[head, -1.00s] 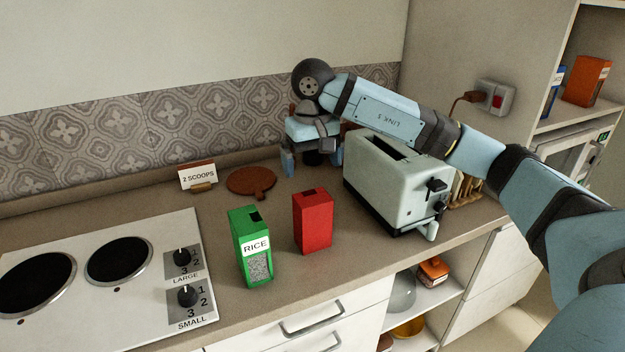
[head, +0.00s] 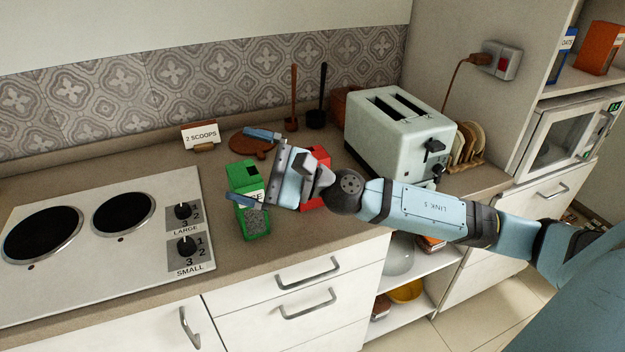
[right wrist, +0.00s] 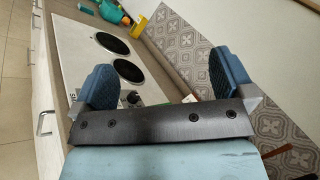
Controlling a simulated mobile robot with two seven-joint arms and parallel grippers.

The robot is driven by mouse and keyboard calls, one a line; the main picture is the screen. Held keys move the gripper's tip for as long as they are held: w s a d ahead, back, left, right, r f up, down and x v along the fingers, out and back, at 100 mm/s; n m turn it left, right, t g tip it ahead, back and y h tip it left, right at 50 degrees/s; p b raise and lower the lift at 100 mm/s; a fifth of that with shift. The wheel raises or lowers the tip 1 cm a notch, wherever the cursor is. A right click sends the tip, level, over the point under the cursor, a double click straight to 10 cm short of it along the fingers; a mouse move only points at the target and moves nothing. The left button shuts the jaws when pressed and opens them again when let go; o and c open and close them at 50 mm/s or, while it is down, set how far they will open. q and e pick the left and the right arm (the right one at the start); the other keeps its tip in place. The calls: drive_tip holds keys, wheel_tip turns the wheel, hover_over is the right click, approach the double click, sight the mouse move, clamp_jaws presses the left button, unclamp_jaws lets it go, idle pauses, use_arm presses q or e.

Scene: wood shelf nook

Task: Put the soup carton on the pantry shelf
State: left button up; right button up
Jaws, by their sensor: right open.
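A red carton (head: 318,158), probably the soup carton, stands upright on the counter (head: 330,226). My right gripper and wrist hide most of it, and I see no label on it. My right gripper (head: 251,167) is open and empty, its fingers spread above the green rice carton (head: 256,222), left of the red carton. I cannot tell whether a finger touches the rice carton. In the right wrist view the open fingers (right wrist: 166,84) show nothing held between them. The pantry shelf (head: 577,68) at the upper right holds an orange box and a blue one. My left gripper is out of view.
A hob (head: 75,285) lies at the left. A toaster (head: 398,135) stands behind my right arm, with a toast rack (head: 467,145) beside it. A "2 scoops" card (head: 201,136) and a round brown board (head: 250,146) lie near the wall. A microwave (head: 565,140) sits below the pantry shelf.

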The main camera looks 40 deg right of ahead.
drive_tip(key=s+d+f+m+t+h, duration=0.25)
drive_tip(key=d+f+m+h, duration=0.35)
drive_tip(key=m+h, duration=0.45)
drive_tip(key=s+d+f+m+t+h, duration=0.2)
drive_tip(key=s+d+f+m+h, duration=0.1)
drive_tip(key=d+m+h, duration=0.7)
drive_tip(key=shift+m+g, duration=0.45)
drive_tip(key=shift+m, duration=0.4)
drive_tip(key=shift+w+a+f+b+x, duration=0.1)
drive_tip(key=shift+a+f+b+x, duration=0.15)
drive_tip(key=shift+x, duration=2.05)
drive_tip(key=shift+w+a+f+b+x, duration=0.1)
drive_tip(key=shift+a+b+x, duration=0.15)
drive_tip(key=shift+x, duration=2)
drive_tip(key=shift+w+a+f+b+x, duration=0.15)
drive_tip(key=shift+a+x, duration=0.2)
drive_tip(key=shift+x, duration=1.95)
drive_tip(key=shift+s, duration=0.15)
drive_tip(key=shift+c, duration=0.5)
drive_tip(key=shift+r, duration=0.15)
drive_tip(key=c, duration=1.6)
